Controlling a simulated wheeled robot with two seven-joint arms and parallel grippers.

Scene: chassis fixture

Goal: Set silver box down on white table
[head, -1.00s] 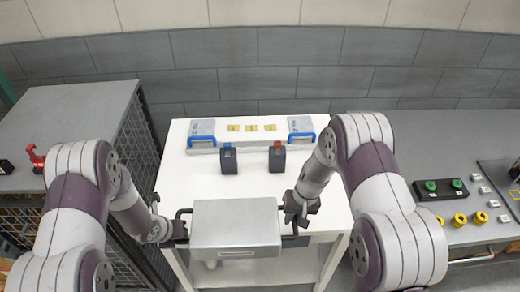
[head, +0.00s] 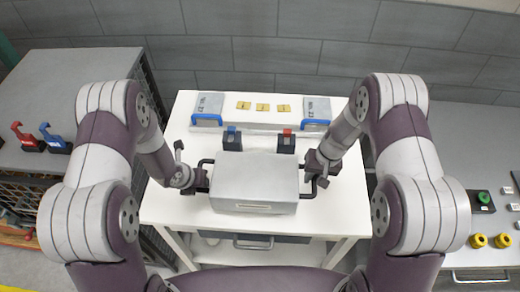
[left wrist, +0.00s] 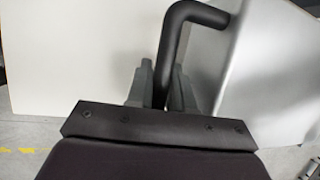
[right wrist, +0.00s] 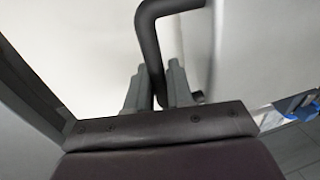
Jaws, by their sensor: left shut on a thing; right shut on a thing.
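The silver box (head: 255,180) is level in the head view, over the front middle of the white table (head: 170,210). I cannot tell whether its underside touches the table. It has a black handle on each side. My left gripper (head: 195,181) is shut on the left handle, and the left wrist view shows the black bar (left wrist: 172,55) between the fingers (left wrist: 160,85). My right gripper (head: 314,172) is shut on the right handle, which also shows between the fingers (right wrist: 160,88) in the right wrist view (right wrist: 149,45).
Blue-handled grey cases (head: 208,107) (head: 317,111) and yellow labels (head: 262,107) lie at the table's back. Two dark blocks, one blue-topped (head: 232,140) and one red-topped (head: 286,142), stand just behind the box. Grey benches flank the table on the left (head: 70,80) and right (head: 450,150).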

